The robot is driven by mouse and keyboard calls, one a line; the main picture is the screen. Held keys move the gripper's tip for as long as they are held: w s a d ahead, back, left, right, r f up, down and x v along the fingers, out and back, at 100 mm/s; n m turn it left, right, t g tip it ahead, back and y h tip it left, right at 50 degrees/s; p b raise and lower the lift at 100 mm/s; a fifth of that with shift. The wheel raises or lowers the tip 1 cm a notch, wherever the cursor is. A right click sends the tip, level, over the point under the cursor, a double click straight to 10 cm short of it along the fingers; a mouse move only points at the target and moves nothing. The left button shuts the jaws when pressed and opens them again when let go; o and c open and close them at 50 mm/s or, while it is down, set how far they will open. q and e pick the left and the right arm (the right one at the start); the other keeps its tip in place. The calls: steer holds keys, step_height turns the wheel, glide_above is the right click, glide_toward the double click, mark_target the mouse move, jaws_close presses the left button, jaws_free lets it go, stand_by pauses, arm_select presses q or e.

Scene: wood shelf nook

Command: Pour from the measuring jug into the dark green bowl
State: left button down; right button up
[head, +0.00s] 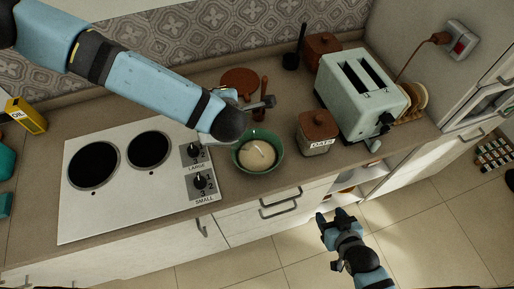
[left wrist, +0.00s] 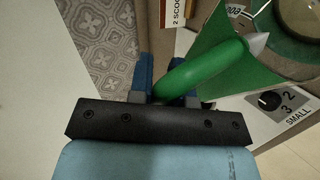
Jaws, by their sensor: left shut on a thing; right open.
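The dark green bowl (head: 276,150) stands upright on the counter, right of the hob, with a pale round mass inside. My left arm reaches over the hob, and its wrist is just left of and above the bowl. In the left wrist view my left gripper (left wrist: 172,84) is shut on the green handle of the measuring jug (left wrist: 212,66). The jug's contents cannot be seen, and in the head view my arm hides most of it. My right gripper (head: 336,218) is open and empty in front of the drawers, low and away from the counter.
The white hob (head: 125,205) lies left of the bowl. An oats jar (head: 317,138) and a pale green toaster (head: 358,90) stand to its right. Wooden items and a dark utensil (head: 292,60) stand behind. A yellow oil container (head: 27,115) is at far left.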

arm_select(q)
steer(key=shift+w+f, duration=0.1)
steer(key=shift+d, duration=0.45)
steer(key=shift+a, duration=0.1)
